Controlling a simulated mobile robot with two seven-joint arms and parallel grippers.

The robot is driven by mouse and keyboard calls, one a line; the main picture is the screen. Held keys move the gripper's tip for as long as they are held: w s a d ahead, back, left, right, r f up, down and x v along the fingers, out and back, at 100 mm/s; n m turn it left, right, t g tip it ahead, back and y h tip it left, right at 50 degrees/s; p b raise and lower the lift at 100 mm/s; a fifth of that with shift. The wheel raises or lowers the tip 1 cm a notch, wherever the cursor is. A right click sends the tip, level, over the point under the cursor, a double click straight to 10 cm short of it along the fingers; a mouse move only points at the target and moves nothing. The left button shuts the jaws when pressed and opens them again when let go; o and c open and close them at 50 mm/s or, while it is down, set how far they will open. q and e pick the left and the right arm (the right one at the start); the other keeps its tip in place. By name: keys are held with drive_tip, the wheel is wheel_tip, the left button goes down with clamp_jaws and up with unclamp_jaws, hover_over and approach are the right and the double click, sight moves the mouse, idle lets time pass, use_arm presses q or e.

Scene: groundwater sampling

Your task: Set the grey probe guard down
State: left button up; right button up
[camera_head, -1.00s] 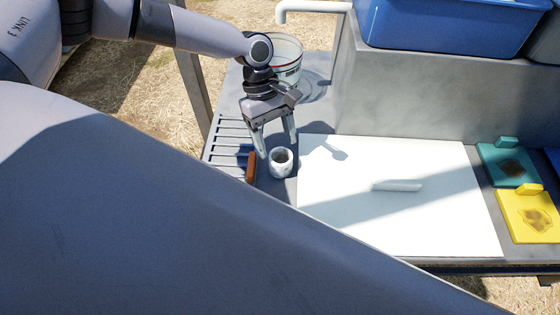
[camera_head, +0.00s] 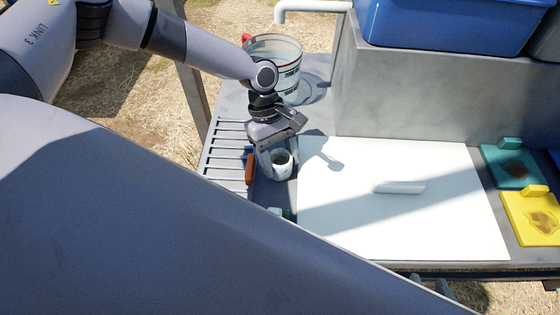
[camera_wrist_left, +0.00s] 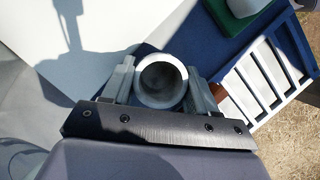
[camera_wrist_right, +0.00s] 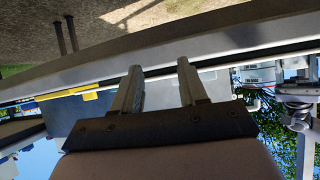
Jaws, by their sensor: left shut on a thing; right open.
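The grey probe guard (camera_head: 282,165) is a short, hollow cylinder, open at the top. It stands upright between the slotted rack and the white board. My left gripper (camera_head: 274,160) is down around it. In the left wrist view the guard's round rim (camera_wrist_left: 162,82) sits between the two fingers of my left gripper (camera_wrist_left: 162,88), which is shut on it. Whether its base touches the bench is hidden. My right gripper (camera_wrist_right: 158,88) is open and empty in the right wrist view, close to a long bench edge.
A slotted rack (camera_head: 224,150) and a red-brown bar (camera_head: 250,168) lie left of the guard. A white board (camera_head: 400,220) with a white cylinder (camera_head: 398,187) lies right. A clear bucket (camera_head: 285,52) stands behind. A green object (camera_head: 286,213) is in front.

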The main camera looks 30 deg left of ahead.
use_arm(q)
drive_tip(key=shift+r+p, duration=0.3)
drive_tip(key=shift+r, duration=0.3)
wheel_tip(320, 180, up, 12)
drive_tip(key=p, duration=0.4)
wheel_tip(320, 180, up, 5)
drive_tip(key=p, duration=0.1)
hover_over(280, 157)
drive_tip(key=shift+r+p, duration=0.3)
drive_tip(key=shift+r, duration=0.6)
use_arm(e)
drive_tip(key=shift+s+d+r+m+g+h, duration=0.25)
drive_tip(key=shift+s+d, duration=0.2)
drive_tip(key=shift+d, duration=0.3)
drive_tip(key=shift+s+d+r+m+g+h, duration=0.25)
drive_tip(key=shift+s+d, duration=0.15)
drive_tip(key=shift+d, duration=0.35)
use_arm(q)
drive_tip(key=shift+s, duration=0.1)
